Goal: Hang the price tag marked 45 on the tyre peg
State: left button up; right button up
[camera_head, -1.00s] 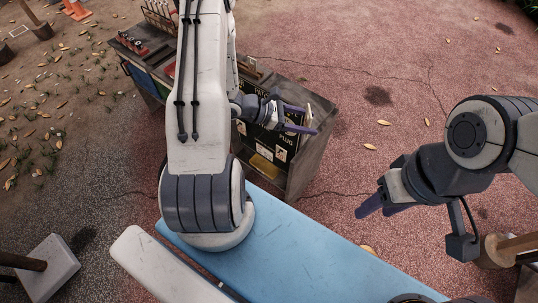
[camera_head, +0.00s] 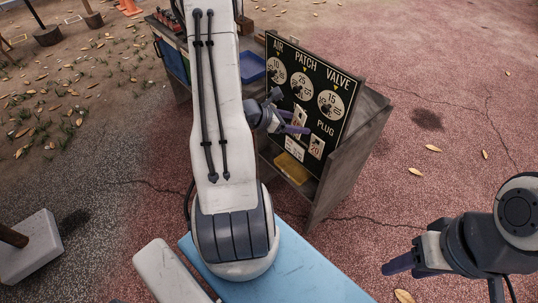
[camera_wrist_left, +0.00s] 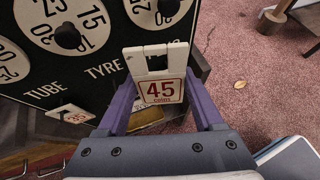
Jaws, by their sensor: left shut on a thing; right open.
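The price tag marked 45 (camera_wrist_left: 160,90) is white with red print and a looped top. My left gripper (camera_wrist_left: 165,108) is shut on it, with purple fingers at either side. In the head view, my left gripper (camera_head: 297,129) holds the tag (camera_head: 300,119) upright in front of the dark price board (camera_head: 350,82). The tyre peg cannot be made out. Whether the tag touches the board I cannot tell. My right gripper (camera_head: 398,266) is open and empty, far right of the board.
A tag marked 20 (camera_head: 316,147) hangs under PLUG. Another tag (camera_wrist_left: 70,115) hangs under TUBE. Round dials (camera_head: 331,104) line the board above. A yellow item (camera_head: 292,168) lies on the cart shelf below. A blue bench (camera_head: 300,275) stands in front, with open ground to the right.

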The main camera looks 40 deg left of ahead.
pick_arm(q)
jog(key=s+a+f+n+y+b, duration=0.3)
jog(key=a+f+b, duration=0.5)
jog(key=f+b, duration=0.35)
jog(key=w+f+b, duration=0.1)
jog(key=w, duration=0.8)
jog(key=shift+w+d+f+n+y, duration=0.2)
jog(key=shift+d+f+n+y, duration=0.1)
jog(key=shift+d, duration=0.1)
dwell(0.8)
jog(key=o, duration=1.3)
jog(key=p+v, duration=0.1)
jog(key=v, duration=0.9)
jog(key=shift+s+p, duration=0.25)
jog(key=shift+p, duration=0.15)
